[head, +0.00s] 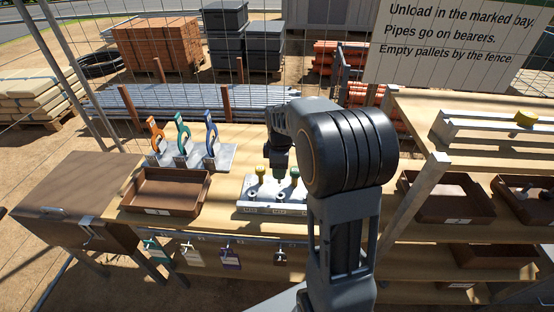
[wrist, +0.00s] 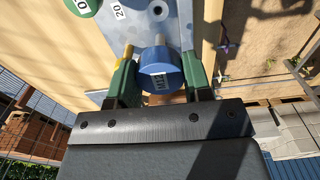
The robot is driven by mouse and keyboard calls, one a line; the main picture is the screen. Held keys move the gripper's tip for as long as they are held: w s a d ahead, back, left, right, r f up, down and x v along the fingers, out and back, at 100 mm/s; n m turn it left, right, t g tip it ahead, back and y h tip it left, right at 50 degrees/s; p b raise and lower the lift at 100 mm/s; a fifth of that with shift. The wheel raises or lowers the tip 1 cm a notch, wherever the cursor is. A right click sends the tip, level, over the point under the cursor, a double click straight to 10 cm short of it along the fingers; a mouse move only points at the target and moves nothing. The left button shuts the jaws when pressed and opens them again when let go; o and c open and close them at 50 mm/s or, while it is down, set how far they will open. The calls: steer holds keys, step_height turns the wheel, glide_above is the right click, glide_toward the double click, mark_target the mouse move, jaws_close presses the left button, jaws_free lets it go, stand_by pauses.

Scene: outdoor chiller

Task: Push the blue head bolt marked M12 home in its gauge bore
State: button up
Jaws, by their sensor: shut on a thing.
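In the wrist view the blue head bolt (wrist: 157,62), with M12 on its label, sits between the two green fingers of my gripper (wrist: 159,68). The gripper is shut on its head. The grey gauge block (wrist: 180,22) lies beyond it, with one open hole in its face. In the head view my gripper (head: 279,165) is over the gauge block (head: 250,208), between a yellow head bolt (head: 260,171) and a green head bolt (head: 294,174). The blue head is hidden there.
A brown tray (head: 165,192) lies left of the block. Behind it stands a rack (head: 216,157) with orange, teal and blue handled tools. Tags hang from the bench front.

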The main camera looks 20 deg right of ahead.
steer(key=shift+r, duration=0.2)
steer(key=shift+d, duration=0.3)
steer(key=shift+f+b, duration=2.1)
steer(key=shift+f, duration=0.85)
steer(key=shift+f, duration=0.1)
steer(key=shift+f+b, duration=0.95)
steer(key=shift+f, duration=0.3)
steer(key=shift+f, duration=0.35)
steer(key=shift+f+b, duration=0.5)
steer(key=shift+b, duration=0.1)
steer(key=shift+f, duration=0.1)
